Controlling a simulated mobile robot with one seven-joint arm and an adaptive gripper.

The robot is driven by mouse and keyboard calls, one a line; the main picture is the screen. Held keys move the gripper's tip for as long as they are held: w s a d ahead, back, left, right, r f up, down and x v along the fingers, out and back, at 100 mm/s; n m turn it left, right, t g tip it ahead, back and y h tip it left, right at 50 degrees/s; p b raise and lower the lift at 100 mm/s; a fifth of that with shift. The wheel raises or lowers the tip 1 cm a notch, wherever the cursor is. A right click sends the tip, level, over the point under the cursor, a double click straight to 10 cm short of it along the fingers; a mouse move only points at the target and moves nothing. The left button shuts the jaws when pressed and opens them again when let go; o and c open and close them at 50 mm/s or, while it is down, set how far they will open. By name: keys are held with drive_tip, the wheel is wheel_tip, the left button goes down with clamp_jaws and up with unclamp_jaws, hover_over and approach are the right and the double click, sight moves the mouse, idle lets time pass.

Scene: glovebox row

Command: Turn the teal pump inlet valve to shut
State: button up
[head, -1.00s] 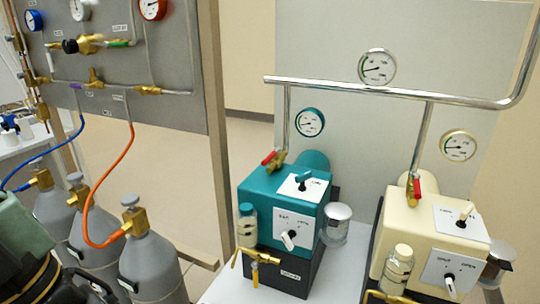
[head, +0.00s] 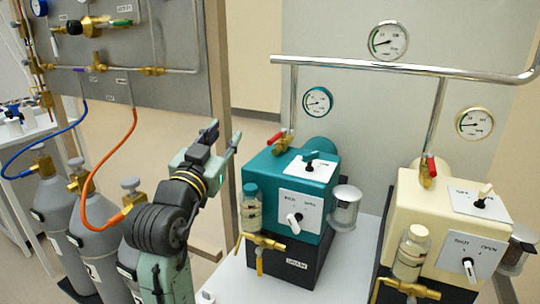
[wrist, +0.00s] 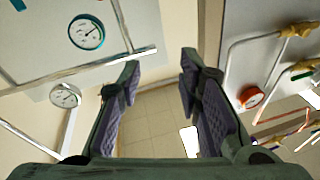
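The teal pump (head: 268,170) stands on a black base on the white bench. In the wrist view my gripper (wrist: 158,70) is open and empty; the pump does not show there.
A cream pump (head: 430,215) stands right of the teal one. A brass tap (head: 258,242) and a bottle (head: 251,204) are at the teal pump's front left. Grey cylinders (head: 100,225) with hoses stand at left. A teal-rimmed gauge (head: 318,101) hangs above the pump.

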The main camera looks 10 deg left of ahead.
sight(268, 144)
drive_tip(key=w+d+f+m+g+h, duration=0.2)
drive_tip(key=d+f+g+h, duration=0.1)
drive_tip(key=d+f, duration=0.25)
drive_tip(key=x, duration=0.3)
drive_tip(key=p+x, duration=0.1)
drive_tip(key=x, duration=0.3)
drive_tip(key=p+x, duration=0.1)
drive_tip(key=x, duration=0.2)
drive_tip(key=shift+w+a+r, duration=0.1)
drive_tip(key=shift+w+a, duration=0.2)
drive_tip(key=shift+c, duration=0.4)
clamp_jaws()
